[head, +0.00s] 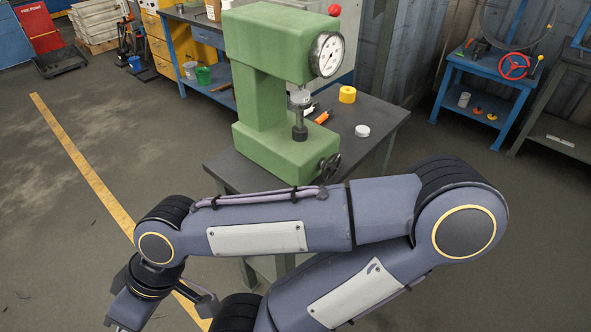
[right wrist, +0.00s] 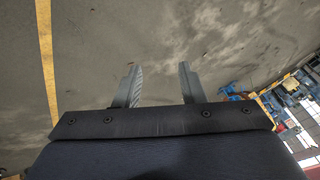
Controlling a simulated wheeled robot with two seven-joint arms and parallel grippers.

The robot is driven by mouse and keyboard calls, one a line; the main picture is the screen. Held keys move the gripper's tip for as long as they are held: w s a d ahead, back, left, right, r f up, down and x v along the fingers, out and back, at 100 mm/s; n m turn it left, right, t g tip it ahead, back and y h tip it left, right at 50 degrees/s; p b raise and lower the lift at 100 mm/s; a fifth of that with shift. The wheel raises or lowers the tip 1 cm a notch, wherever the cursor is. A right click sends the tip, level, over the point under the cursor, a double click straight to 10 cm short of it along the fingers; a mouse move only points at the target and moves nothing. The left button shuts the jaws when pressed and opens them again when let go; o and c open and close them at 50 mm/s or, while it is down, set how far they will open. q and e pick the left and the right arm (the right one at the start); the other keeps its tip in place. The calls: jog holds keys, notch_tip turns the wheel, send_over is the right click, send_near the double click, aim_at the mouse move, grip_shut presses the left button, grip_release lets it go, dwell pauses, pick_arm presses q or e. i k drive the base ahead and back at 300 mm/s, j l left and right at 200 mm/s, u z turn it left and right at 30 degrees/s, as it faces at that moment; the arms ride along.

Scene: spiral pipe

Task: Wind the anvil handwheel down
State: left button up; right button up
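A green bench tester (head: 262,85) stands on a dark-topped table (head: 225,172). A small dark handwheel (head: 330,168) is on the lower front of its base. The dark anvil post (head: 299,130) rises from the base below the upper head, which carries a round dial (head: 328,54). My right gripper (right wrist: 158,70) is open and empty in the right wrist view, with bare floor beyond its fingers. In the head view, the arm crosses in front of the table and its hand is at the bottom left, partly cut off, well away from the handwheel. My left gripper is not seen.
A yellow roll (head: 347,94), a white round piece (head: 362,131) and an orange-handled tool (head: 323,117) lie on the table right of the tester. A blue stand (head: 487,70) with a red wheel (head: 514,66) is at the back right. The floor left of the table is clear, crossed by a yellow line (head: 85,163).

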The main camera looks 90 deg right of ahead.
aim_at(330, 167)
jog(key=i+l+z, duration=0.1)
jog(key=z, duration=0.35)
jog(key=i+z, duration=0.2)
jog(key=z, duration=0.3)
jog(key=i+z, duration=0.15)
jog(key=z, duration=0.3)
jog(key=i+z, duration=0.15)
jog(key=z, duration=0.3)
jog(key=i+j+z, duration=0.15)
jog(key=z, duration=0.35)
jog(key=i+j+z, duration=0.1)
jog(key=z, duration=0.35)
jog(key=i+z, duration=0.2)
jog(key=z, duration=0.3)
jog(key=i+j+z, duration=0.1)
jog(key=z, duration=0.35)
jog(key=i+j+z, duration=0.25)
jog(key=z, duration=0.25)
